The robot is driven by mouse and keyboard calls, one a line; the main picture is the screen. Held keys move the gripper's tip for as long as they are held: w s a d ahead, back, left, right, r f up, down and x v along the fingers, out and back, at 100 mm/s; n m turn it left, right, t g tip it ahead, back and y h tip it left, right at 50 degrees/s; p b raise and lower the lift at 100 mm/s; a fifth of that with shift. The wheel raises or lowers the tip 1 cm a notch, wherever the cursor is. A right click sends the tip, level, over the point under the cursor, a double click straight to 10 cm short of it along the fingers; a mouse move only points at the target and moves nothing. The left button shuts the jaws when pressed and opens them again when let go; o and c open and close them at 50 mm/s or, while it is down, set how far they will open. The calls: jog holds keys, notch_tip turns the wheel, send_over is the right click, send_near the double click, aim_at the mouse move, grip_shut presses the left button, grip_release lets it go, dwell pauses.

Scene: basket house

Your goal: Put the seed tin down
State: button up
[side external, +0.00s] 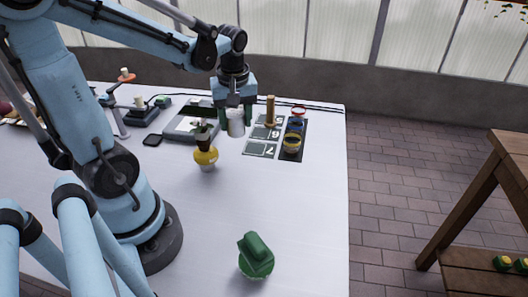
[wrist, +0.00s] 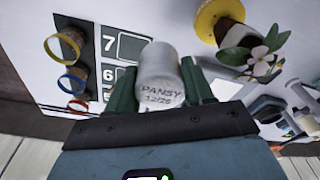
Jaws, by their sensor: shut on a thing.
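The seed tin is a pale grey-white cylinder marked "PANSY 12/26" (wrist: 160,78). My gripper (wrist: 160,88) has its dark green fingers shut on the tin's two sides. In the side view the tin (side external: 236,124) hangs below my gripper (side external: 235,114), left of a numbered card (side external: 262,149). In the wrist view the tin partly covers this dark card (wrist: 126,45) with its 7 and 6 and outlined squares. The gap between the tin's base and the table is hard to tell.
A yellow pot with a plant (side external: 205,157) stands close to the tin. A dark strip with coloured rings (side external: 292,155) and a wooden peg (side external: 270,111) are right. A flat grey device (side external: 185,132) is left. A green object (side external: 256,258) stands in front; the table's middle is clear.

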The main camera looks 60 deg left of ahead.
jog(key=a+f, duration=0.1)
jog(key=a, duration=0.1)
jog(key=a+f, duration=0.1)
jog(key=a, duration=0.1)
jog(key=a+f, duration=0.1)
jog(key=a, duration=0.1)
jog(key=shift+s+f, duration=0.1)
jog(key=shift+f, duration=0.2)
jog(key=shift+a+f, duration=0.1)
jog(key=shift+f, duration=1.95)
jog(key=o, duration=0.8)
jog(key=shift+f, duration=0.15)
jog(key=shift+c, duration=0.2)
notch_tip(320, 180, up, 12)
jog(key=d, duration=0.2)
jog(key=d+m+t+h, duration=0.1)
jog(key=d+m+t, duration=0.5)
jog(key=d+m, duration=0.8)
jog(key=shift+w+d+r+t, duration=0.35)
jog(key=shift+d+t, duration=0.05)
jog(key=shift+d, duration=0.85)
